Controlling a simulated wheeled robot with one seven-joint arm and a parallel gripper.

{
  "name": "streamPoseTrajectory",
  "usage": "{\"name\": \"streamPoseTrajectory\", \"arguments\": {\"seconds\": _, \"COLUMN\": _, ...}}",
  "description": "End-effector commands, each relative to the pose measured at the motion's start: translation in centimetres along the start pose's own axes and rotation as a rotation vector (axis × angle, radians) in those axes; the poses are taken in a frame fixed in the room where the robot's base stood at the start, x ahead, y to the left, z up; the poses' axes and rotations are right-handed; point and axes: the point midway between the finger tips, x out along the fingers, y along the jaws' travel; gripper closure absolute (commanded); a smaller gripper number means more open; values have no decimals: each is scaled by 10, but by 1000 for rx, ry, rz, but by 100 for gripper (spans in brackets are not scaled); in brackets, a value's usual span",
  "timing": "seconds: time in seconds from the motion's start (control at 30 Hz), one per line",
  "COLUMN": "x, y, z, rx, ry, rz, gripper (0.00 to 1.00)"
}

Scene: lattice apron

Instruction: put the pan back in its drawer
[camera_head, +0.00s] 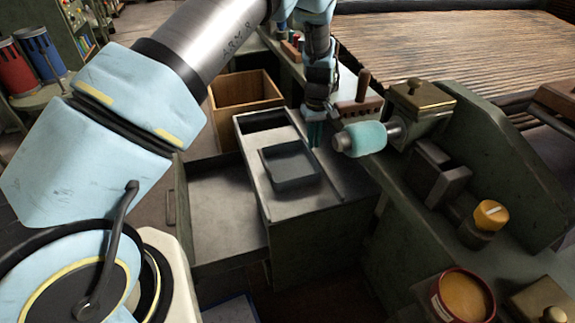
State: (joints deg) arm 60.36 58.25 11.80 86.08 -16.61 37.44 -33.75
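A shallow dark grey square pan (292,170) rests on the grey top of a metal cabinet (312,216). A drawer (215,205) stands pulled out to the left of the cabinet; the part of its floor that shows is bare. My gripper (316,136) points down just beyond the pan's right back corner, with its teal fingertips low over the cabinet top. I see no pan between the fingers. The fingers are small and seen close together, so their opening is unclear. Whether they touch the pan cannot be told.
An open wooden box (243,92) stands behind the drawer. Right of the gripper are a teal roller (366,138) and a wooden-handled brush (360,100) on a green machine bench with a yellow knob (490,214). My arm crosses the upper left and hides part of the floor.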

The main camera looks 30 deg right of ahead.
Motion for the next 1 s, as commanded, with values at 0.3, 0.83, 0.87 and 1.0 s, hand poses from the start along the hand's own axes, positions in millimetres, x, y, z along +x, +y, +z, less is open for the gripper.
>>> {"name": "streamPoseTrajectory", "arguments": {"seconds": 0.3, "x": 28, "y": -1, "z": -1, "rx": 0, "ry": -1, "rz": -1, "gripper": 88}}
{"name": "streamPoseTrajectory", "arguments": {"seconds": 0.83, "x": 68, "y": -2, "z": -3, "rx": 0, "ry": 0, "rz": 1, "gripper": 88}}
{"name": "streamPoseTrajectory", "arguments": {"seconds": 0.87, "x": 68, "y": -2, "z": -3, "rx": 0, "ry": 0, "rz": 1, "gripper": 88}}
{"name": "streamPoseTrajectory", "arguments": {"seconds": 1.0, "x": 68, "y": -2, "z": -3, "rx": 0, "ry": 0, "rz": 1, "gripper": 100}}
